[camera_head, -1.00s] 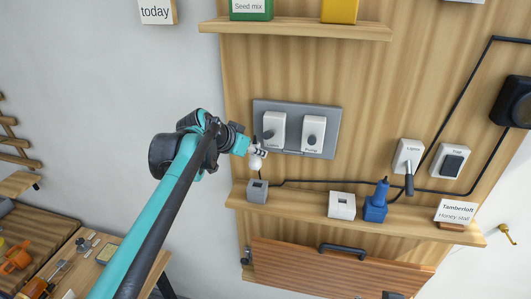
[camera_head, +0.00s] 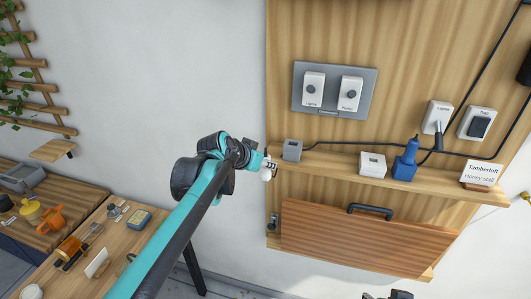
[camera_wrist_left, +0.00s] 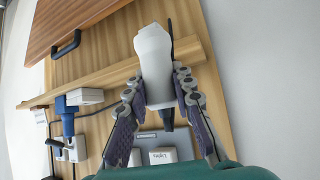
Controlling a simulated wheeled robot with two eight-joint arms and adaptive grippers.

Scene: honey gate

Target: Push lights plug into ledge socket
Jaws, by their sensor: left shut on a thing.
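My left gripper (camera_head: 269,167) is shut on a white plug (camera_head: 266,176) just off the left end of the ledge (camera_head: 335,165), left of and below a grey block. In the left wrist view the white plug (camera_wrist_left: 153,62) sits between both fingers, with a dark part by its lower end. On the ledge stand the grey block (camera_head: 292,150) with a black cable, a white block (camera_head: 372,164) and a blue plug (camera_head: 408,152) in a blue base. The plug is apart from these blocks. Dark tips at the bottom edge (camera_head: 388,295) may be my right gripper.
A grey plate (camera_head: 334,107) with Lights and Pump knobs is above the ledge. A wooden panel (camera_head: 365,240) with a dark handle is below. A sign (camera_head: 482,173) stands at the ledge's right.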

